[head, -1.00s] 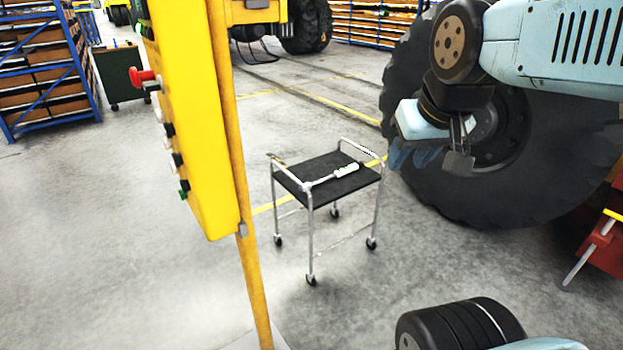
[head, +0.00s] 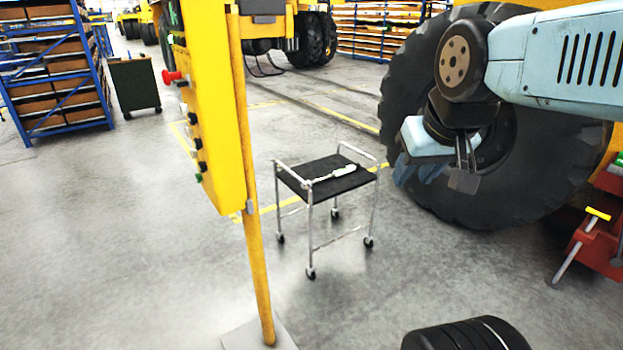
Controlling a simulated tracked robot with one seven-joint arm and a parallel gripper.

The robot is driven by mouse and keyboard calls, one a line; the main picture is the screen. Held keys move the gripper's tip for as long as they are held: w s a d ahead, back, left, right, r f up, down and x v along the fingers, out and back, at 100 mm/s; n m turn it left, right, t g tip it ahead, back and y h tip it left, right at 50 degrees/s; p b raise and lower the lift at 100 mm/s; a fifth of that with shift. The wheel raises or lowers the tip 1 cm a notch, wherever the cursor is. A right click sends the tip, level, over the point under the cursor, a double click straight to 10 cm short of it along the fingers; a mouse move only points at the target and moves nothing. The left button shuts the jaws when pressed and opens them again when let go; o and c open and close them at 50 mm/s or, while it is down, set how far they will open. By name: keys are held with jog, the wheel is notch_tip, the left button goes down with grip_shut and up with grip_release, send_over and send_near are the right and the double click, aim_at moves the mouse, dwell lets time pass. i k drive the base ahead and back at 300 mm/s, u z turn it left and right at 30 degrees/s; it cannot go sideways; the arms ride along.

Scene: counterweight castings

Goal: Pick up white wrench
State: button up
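The white wrench (head: 335,174) lies on the black top of a small wheeled trolley (head: 318,190) with a chrome frame. It lies slanted across the top, its right end slightly higher in the picture. My gripper (head: 463,182) hangs at the right, in front of a huge tire, and points down. It is apart from the trolley and from the wrench, and nothing shows in it. The fingers are small and seen at an angle, so their gap cannot be made out.
A yellow control panel (head: 209,110) on a yellow post stands left of the trolley. The huge black tire (head: 410,85) is at the right, with a red stand (head: 598,240) beside it. Shelving (head: 60,85) and a green cabinet (head: 134,85) are at the back left.

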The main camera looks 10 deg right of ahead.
aim_at(344, 170)
jog(key=z, duration=0.15)
jog(key=i, duration=0.85)
jog(key=u, duration=0.25)
jog(key=k, duration=0.85)
jog(key=z, duration=0.25)
jog(key=i, duration=0.9)
jog(key=u, duration=0.05)
